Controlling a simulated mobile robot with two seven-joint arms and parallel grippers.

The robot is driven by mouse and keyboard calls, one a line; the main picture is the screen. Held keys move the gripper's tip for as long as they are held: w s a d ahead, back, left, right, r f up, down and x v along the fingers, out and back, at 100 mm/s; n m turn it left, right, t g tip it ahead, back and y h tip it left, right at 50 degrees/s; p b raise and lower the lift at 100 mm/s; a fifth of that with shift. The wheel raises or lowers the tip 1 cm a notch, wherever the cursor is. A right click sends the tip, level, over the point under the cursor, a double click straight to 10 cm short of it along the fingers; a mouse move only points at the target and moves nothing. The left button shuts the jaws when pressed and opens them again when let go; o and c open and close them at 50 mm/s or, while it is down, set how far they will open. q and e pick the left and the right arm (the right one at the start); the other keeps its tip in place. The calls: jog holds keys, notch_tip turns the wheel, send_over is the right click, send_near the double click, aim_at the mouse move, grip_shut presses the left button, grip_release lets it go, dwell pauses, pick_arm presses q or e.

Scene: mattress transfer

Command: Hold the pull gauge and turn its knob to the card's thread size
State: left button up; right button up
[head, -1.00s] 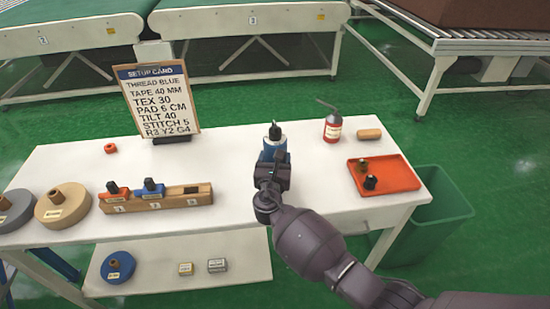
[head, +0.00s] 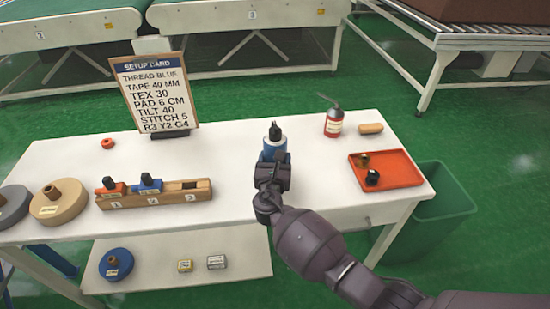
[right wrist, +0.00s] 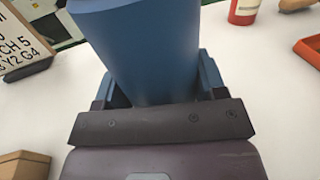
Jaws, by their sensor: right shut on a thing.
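My right gripper (head: 272,178) is shut on an upright blue body with a dark top (head: 274,145), at the middle of the white table. It looks like the pull gauge, but its scale and knob markings are too small to read. In the right wrist view the blue body (right wrist: 150,55) stands between the fingers, its top cut off by the frame. The setup card (head: 155,90) stands at the back left and reads "TEX 30", "THREAD BLUE" and "TILT 40", among other lines. My left gripper is not in view.
A wooden rack (head: 200,198) holds a red and a blue item; slot 3 looks empty. Spools lie at the left. A red bottle (head: 333,122), a wooden cylinder (head: 370,128) and an orange tray (head: 405,180) are at the right. The table between rack and tray is mostly clear.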

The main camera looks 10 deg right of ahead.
pick_arm(q)
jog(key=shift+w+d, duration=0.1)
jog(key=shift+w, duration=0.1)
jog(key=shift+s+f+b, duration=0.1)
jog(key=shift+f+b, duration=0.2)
jog(key=shift+b, duration=0.1)
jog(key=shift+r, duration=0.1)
